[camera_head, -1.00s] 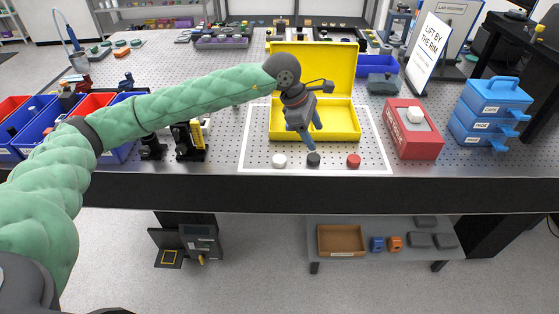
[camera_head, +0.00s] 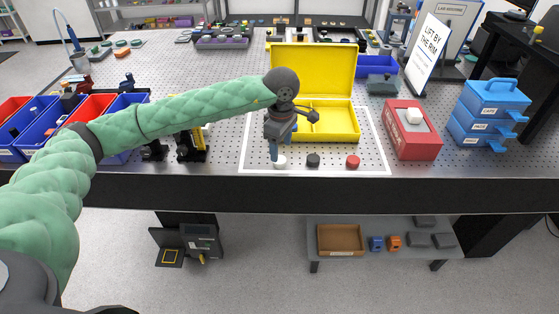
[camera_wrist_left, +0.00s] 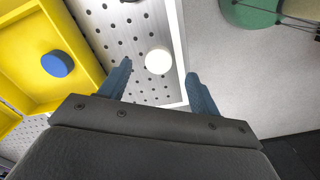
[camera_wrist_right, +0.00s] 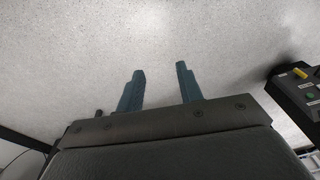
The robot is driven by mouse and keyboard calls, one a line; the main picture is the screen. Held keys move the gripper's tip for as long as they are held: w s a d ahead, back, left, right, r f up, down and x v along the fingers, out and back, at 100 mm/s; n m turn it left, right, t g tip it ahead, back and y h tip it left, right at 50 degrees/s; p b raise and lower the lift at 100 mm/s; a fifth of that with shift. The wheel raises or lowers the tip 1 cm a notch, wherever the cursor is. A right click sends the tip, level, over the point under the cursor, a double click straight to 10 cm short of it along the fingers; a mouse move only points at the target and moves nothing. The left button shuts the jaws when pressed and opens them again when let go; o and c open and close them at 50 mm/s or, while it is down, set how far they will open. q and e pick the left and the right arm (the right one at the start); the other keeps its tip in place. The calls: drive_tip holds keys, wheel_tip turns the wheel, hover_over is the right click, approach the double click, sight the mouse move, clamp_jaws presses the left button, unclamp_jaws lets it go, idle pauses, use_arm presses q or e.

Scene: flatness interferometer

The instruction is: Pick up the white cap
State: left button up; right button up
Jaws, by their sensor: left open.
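The white cap (camera_head: 281,161) lies on the perforated bench top inside a white outline, at the left end of a row of caps. It also shows in the left wrist view (camera_wrist_left: 158,61), just beyond and between the two fingertips. My left gripper (camera_head: 275,155) is open and empty, above and beside the white cap in the head view, and its open fingers show in the left wrist view (camera_wrist_left: 158,77). A fingertip partly covers the cap's left edge in the head view. My right gripper (camera_wrist_right: 160,73) is open and empty over bare floor.
A black cap (camera_head: 313,160) and a red cap (camera_head: 353,162) lie to the right in the row. An open yellow case (camera_head: 345,138) stands behind, with a blue round piece (camera_wrist_left: 57,63) inside. A red box (camera_head: 412,140) stands at right. The bench's front edge is close.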

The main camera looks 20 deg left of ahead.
sight(280, 159)
use_arm(q)
drive_tip(key=f+p, duration=0.1)
drive_tip(key=f, duration=0.1)
drive_tip(key=f+p, duration=0.1)
drive_tip(key=f, duration=0.1)
drive_tip(key=shift+w+a+p, duration=0.1)
drive_tip(key=shift+a+p, duration=0.15)
drive_tip(key=shift+p, duration=0.05)
drive_tip(key=shift+f, duration=0.45)
drive_tip(key=c, duration=1.1)
use_arm(e)
wheel_tip(280, 159, down, 10)
drive_tip(key=s+d, duration=0.1)
drive_tip(key=s, duration=0.1)
drive_tip(key=shift+s+d+r, duration=0.2)
drive_tip(key=shift+s+d, duration=0.05)
drive_tip(key=shift+d, duration=0.15)
